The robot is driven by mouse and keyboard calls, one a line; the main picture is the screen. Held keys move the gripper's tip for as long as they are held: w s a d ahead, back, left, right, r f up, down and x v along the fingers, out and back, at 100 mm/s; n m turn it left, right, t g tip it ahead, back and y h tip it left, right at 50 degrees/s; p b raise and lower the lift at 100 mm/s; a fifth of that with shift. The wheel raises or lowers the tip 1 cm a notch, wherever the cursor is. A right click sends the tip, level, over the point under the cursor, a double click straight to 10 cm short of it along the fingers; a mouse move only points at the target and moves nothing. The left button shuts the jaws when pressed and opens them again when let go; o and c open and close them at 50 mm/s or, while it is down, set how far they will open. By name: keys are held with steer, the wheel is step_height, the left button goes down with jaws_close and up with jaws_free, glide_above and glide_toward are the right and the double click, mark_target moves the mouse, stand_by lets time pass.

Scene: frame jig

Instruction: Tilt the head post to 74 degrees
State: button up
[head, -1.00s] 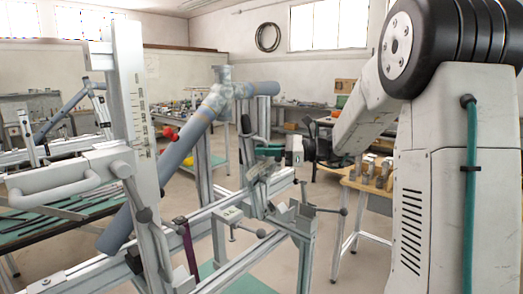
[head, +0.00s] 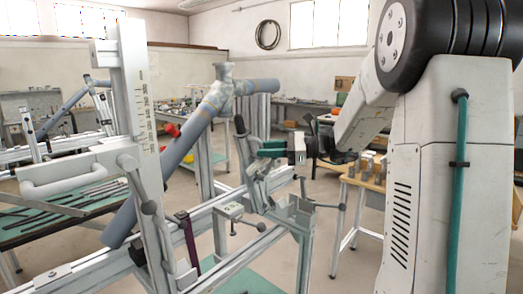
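The light grey post with a scale of black marks (head: 134,95) stands at the left of the jig, leaning slightly, and I take it to be the head post. A white looped handle (head: 75,172) joins its left side. My gripper (head: 262,149) has green fingers pointing left, in mid-picture, well right of that post. The fingers are beside a dark-gripped lever (head: 240,126) above a clamp on the jig. I cannot tell whether they touch the lever or how far apart they are. No angle reading is legible.
A blue-grey tube frame (head: 185,142) slants across the jig to a joint (head: 223,72). The jig's rails (head: 240,262) fill the lower middle. A wooden-topped table (head: 367,180) with small metal blocks stands behind my arm. A green-topped bench (head: 60,215) is at left.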

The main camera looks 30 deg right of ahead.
steer(key=v, duration=0.6)
stand_by(0.4)
